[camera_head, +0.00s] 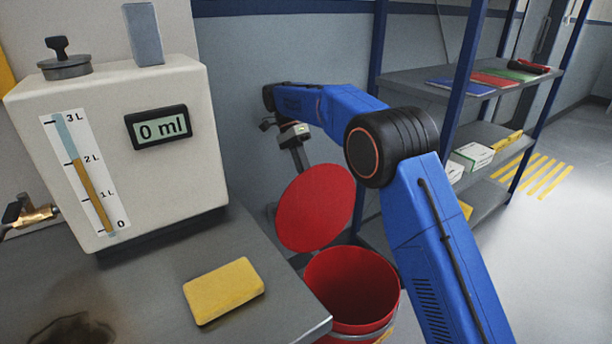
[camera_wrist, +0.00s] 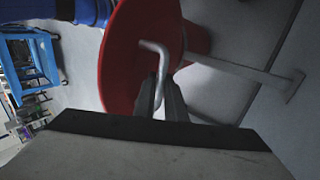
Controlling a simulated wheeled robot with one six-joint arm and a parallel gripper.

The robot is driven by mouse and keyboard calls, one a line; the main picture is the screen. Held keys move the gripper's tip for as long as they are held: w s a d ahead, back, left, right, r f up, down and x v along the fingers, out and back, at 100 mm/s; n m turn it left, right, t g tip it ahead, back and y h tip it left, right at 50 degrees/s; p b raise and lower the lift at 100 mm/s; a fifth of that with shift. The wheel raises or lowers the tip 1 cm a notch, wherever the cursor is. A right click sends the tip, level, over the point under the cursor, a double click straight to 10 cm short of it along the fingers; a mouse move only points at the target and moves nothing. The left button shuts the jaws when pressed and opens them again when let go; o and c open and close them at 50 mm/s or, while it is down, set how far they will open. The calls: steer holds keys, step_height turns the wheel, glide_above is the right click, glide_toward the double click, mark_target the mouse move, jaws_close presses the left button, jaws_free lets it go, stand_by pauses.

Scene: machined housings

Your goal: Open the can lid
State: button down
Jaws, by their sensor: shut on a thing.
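The red can (camera_head: 350,290) stands on the floor beside the front right corner of the bench, with its mouth uncovered and its red inside showing. Its round red lid (camera_head: 315,208) is tilted up steeply behind the mouth. The lid also shows in the wrist view (camera_wrist: 122,65), with a bent metal handle (camera_wrist: 155,48) on it. My gripper (camera_head: 300,160) is at the upper edge of the lid. In the wrist view my gripper (camera_wrist: 162,100) is shut on the handle. The exact grip is partly hidden.
A grey bench (camera_head: 150,295) carries a white tank (camera_head: 120,150) reading 0 ml, a yellow sponge (camera_head: 223,290) and a dark spill (camera_head: 73,330). A blue-framed shelf (camera_head: 455,80) stands right of my arm. Open floor (camera_head: 560,260) lies at the right.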

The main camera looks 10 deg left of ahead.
steer(key=shift+f, duration=0.1)
steer(key=c, duration=1.8)
jaws_free()
steer(key=shift+a, duration=0.1)
